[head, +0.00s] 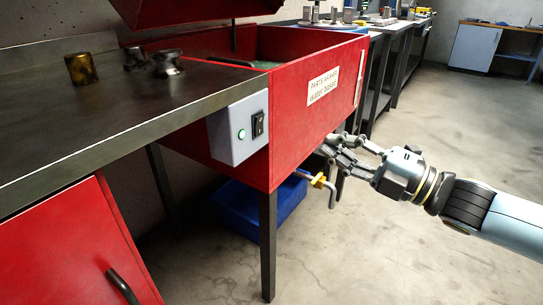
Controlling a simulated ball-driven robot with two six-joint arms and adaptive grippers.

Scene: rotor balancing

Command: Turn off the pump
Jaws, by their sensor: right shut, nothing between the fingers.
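A grey switch box (236,128) is mounted on the front of the red parts washer (283,143). My right gripper (331,147) is shut and empty, by the lower right part of the washer front, above the valve and to the right of the switch box. I cannot tell whether it touches the washer. My left gripper is not in view.
A metal workbench (90,120) at left holds a brass cylinder (81,68) and metal parts (167,63). A blue bin (285,205) stands under the washer, beside a dark leg (267,245). The floor at right is clear. Benches line the back.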

